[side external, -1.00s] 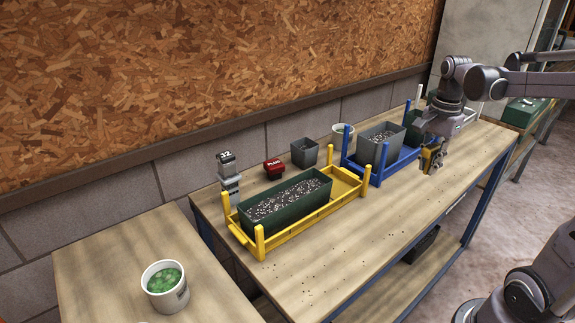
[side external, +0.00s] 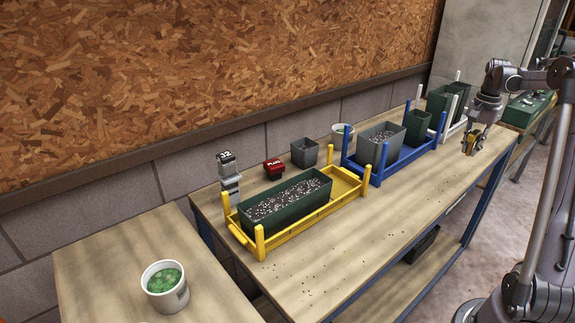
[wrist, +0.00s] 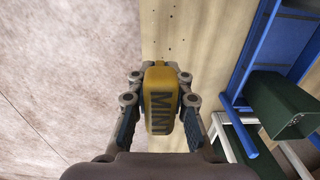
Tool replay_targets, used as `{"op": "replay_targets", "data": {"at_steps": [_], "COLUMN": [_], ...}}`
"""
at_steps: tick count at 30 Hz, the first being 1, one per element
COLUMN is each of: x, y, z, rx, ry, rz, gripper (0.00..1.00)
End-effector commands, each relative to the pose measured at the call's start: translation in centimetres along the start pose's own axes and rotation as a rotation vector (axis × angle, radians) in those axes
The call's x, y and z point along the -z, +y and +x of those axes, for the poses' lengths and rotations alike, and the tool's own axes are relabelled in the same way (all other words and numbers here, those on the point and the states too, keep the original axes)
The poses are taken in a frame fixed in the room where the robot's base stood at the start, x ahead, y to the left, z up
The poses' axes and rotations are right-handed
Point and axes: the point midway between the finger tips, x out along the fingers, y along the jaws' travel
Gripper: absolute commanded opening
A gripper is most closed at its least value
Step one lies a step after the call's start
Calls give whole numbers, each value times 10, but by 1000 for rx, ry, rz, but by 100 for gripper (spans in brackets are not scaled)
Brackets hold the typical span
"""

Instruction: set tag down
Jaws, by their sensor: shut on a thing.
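I cannot tell the exact height of the tag above the bench.
A yellow rack (side external: 347,193) holds a long green planter (side external: 285,206). A blue rack (side external: 376,180) holds a grey pot (side external: 379,147) and a green pot (side external: 417,127). A white rack (side external: 458,128) stands behind my gripper. A red "PLUM" tag (side external: 273,168) is at the back.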

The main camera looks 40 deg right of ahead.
Motion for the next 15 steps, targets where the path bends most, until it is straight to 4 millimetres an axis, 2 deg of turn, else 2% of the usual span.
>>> {"op": "replay_targets", "data": {"at_steps": [3, 9, 15], "x": [-4, -10, -13], "y": [-25, -60, -77], "z": [15, 37, 47], "rx": [0, 0, 0], "ry": [0, 0, 0], "rz": [-3, -1, 2], "gripper": [0, 0, 0]}}
